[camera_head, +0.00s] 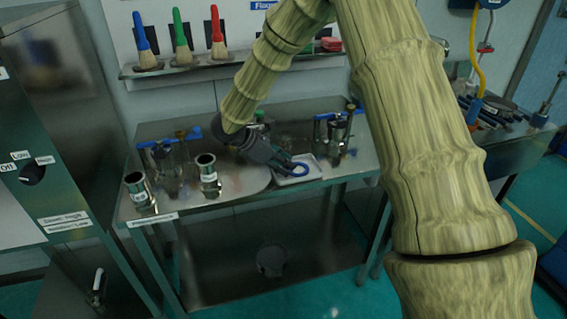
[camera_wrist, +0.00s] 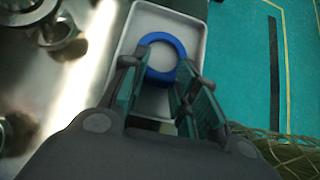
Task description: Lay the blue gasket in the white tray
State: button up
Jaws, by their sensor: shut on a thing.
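The blue gasket (camera_wrist: 162,38) is a ring held at the tips of my gripper (camera_wrist: 158,68), with one side of it between the two fingers. The white tray (camera_wrist: 150,17) lies directly behind the gasket in the wrist view, so the gasket is over the tray. In the head view my gripper (camera_head: 283,162) reaches down to the bench from the upper left, with the gasket (camera_head: 306,172) at its tips over the small white tray (camera_head: 282,181). I cannot tell whether the gasket touches the tray floor. My fingers hide part of the tray.
The tray is near the front edge of the steel bench (camera_head: 240,207). Steel cylinders (camera_head: 208,175) stand to the left, and clamp fittings with blue handles (camera_head: 338,128) stand behind the tray. Brushes (camera_head: 181,40) sit on a wall shelf. My arm hides the bench's right part.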

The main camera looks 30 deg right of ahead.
jog(key=o, duration=0.8)
jog(key=shift+f, duration=0.1)
jog(key=shift+r, duration=0.2)
jog(key=b+v, duration=0.1)
jog(key=v, duration=1.1)
jog(key=shift+b, duration=0.35)
jog(key=shift+f, duration=0.1)
